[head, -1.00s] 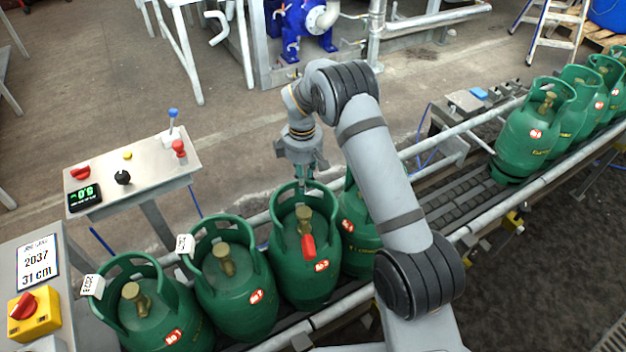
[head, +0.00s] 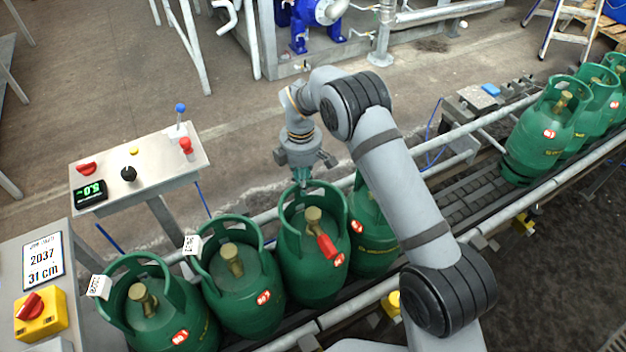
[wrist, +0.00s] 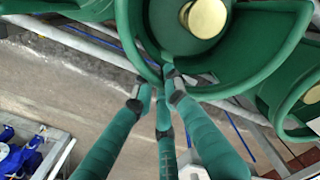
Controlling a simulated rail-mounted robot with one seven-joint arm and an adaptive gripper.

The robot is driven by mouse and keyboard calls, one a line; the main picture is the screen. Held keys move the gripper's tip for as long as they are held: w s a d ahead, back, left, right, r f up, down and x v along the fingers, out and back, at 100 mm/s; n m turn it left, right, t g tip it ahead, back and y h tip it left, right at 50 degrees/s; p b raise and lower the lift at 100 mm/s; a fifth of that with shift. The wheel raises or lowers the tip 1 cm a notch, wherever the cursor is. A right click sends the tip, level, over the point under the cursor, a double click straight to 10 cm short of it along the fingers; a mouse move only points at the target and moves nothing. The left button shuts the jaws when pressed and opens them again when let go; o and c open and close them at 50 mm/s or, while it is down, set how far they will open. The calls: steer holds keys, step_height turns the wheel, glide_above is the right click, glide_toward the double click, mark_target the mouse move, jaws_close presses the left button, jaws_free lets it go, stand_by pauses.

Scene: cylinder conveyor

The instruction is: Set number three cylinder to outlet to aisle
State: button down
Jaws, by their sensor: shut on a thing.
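The number three cylinder (head: 300,270) is green and stands upright on the conveyor, third from the left of the near group. Its brass valve (head: 313,218) carries a red outlet piece (head: 326,246), which points to the near side and slightly right. Its No.3 label (head: 337,260) faces the near right. My gripper (head: 303,184) is shut on the far rim of this cylinder's collar. In the wrist view the green fingers (wrist: 162,88) meet the collar edge (wrist: 150,60), with the round brass valve top (wrist: 207,17) beyond. The exact finger contact is partly hidden.
Two cylinders (head: 240,300) (head: 165,325) stand close on the left with white tags. Another cylinder (head: 372,240) stands close on the right, partly behind my arm. Bare conveyor rollers (head: 465,195) lead to more cylinders (head: 540,135). A control panel (head: 140,170) stands at left.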

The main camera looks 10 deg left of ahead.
steer(key=shift+a, duration=0.2)
steer(key=c, duration=1.7)
jaws_free()
steer(key=shift+d, duration=0.1)
steer(key=shift+c, duration=0.2)
step_height(320, 180, up, 12)
